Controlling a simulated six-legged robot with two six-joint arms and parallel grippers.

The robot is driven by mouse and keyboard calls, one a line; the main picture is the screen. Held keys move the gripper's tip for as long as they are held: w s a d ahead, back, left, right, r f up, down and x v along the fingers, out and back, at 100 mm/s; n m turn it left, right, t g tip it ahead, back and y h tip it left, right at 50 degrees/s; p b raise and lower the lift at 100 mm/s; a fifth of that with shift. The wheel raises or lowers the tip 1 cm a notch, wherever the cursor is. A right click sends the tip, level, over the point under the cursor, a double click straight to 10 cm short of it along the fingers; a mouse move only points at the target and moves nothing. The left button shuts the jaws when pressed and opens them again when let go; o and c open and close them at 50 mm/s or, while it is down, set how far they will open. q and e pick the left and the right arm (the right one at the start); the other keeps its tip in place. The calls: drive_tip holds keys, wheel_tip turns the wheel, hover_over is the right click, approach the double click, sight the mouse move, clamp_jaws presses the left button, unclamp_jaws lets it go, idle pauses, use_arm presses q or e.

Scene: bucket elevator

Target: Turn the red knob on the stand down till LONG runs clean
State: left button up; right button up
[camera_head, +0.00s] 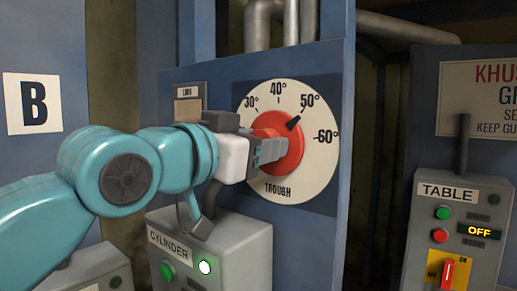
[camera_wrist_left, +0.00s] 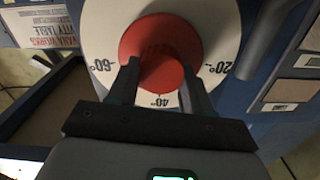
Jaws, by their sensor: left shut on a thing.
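The red knob (camera_head: 290,133) sits at the centre of a white round dial (camera_head: 312,180) marked TROUGH on the blue stand. Its black pointer (camera_head: 294,122) points close to the 50° mark. My left gripper (camera_head: 270,150) reaches in from the left and is shut on the knob. In the left wrist view, the two fingers of the gripper (camera_wrist_left: 162,88) lie on either side of the red knob (camera_wrist_left: 160,35), with the dial behind. A small plate (camera_head: 187,92) left of the dial carries a word too small to read surely. My right gripper is out of view.
A grey CYLINDER box (camera_head: 240,250) with a lit green button stands below my left wrist. A grey TABLE box (camera_head: 480,205) with its display reading OFF stands at the right. Pipes (camera_head: 262,25) run above the stand.

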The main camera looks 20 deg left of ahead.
use_arm(q)
drive_tip(key=shift+f+n, duration=0.1)
drive_tip(key=shift+n, duration=0.5)
drive_tip(key=o, duration=1)
drive_tip(key=shift+o, duration=0.2)
drive_tip(key=shift+s+a, duration=0.1)
drive_tip(key=b+v, duration=0.4)
drive_tip(key=v, duration=1.2)
